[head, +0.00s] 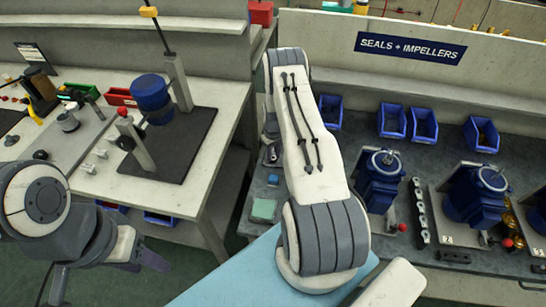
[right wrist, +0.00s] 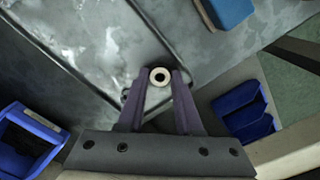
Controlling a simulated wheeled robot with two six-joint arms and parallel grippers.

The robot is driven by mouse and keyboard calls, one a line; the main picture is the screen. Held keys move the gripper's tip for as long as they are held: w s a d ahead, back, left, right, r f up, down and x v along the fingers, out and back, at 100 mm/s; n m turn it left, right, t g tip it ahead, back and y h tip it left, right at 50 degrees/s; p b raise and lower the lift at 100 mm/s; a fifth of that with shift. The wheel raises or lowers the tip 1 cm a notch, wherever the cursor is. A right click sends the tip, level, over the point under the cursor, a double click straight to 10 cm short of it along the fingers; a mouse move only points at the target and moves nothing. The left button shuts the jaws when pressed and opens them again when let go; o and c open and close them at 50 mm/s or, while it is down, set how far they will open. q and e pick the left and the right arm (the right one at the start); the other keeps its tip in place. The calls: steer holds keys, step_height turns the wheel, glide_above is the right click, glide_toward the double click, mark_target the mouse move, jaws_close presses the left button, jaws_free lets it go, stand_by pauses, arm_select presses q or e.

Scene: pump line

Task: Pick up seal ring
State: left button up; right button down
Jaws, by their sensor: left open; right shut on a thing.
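The seal ring (right wrist: 153,77) is a small pale ring with a dark hole, in the upper middle of the right wrist view. My right gripper (right wrist: 161,80) is shut on it, with the ring between the tips of its two dark fingers. Below it is a grey, worn metal surface (right wrist: 85,50); I cannot tell how far the ring is above it. In the head view my right arm hides the ring and most of the right gripper. My left gripper (head: 58,285) is open and empty at the lower left, partly cut off by the frame edge.
Blue bins (head: 424,125) stand along the back of the right bench (head: 345,160), under the "SEALS + IMPELLERS" sign (head: 410,47). Blue pumps (head: 380,178) stand at the right. A green-topped block (head: 264,209) lies left of my right arm. The left bench holds a dark mat (head: 185,150) with a stand.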

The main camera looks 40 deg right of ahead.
steer(key=r, duration=0.1)
steer(key=r+b, duration=0.1)
steer(key=r, duration=0.2)
steer(key=shift+s+d+b, duration=0.25)
steer(key=shift+d+b, duration=0.1)
steer(key=shift+b, duration=0.05)
steer(key=s+d+r+b, duration=0.2)
steer(key=s+d+r, duration=0.4)
steer(key=d, duration=0.2)
steer(key=shift+s+d+r+b, duration=0.25)
steer(key=shift+d+r+b, duration=0.1)
steer(key=shift+b, duration=0.05)
